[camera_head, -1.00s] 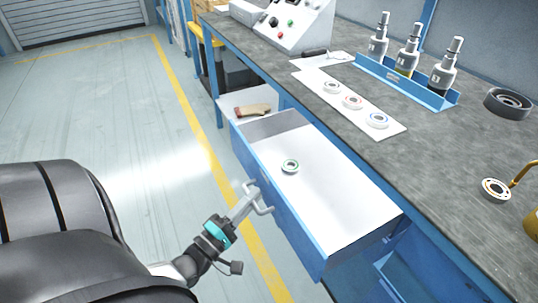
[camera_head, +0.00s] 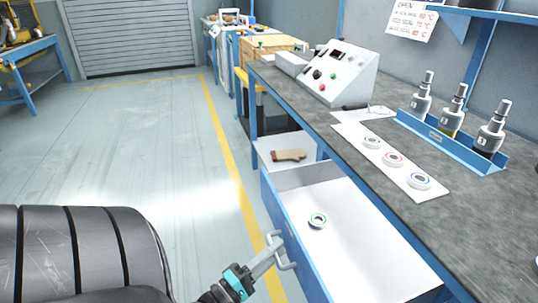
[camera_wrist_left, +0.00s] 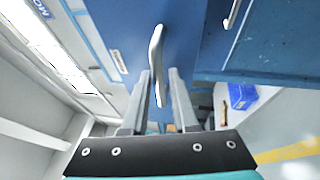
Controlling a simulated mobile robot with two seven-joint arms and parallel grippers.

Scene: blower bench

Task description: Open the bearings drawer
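The drawer (camera_head: 355,250) stands pulled out well from under the bench, its white inside showing. My left gripper (camera_head: 272,254) is at this handle. My right gripper is not in view. The near end of the drawer is cut off by the picture's edge.
A brush with a wooden handle (camera_head: 289,155) lies on a white surface behind the drawer.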

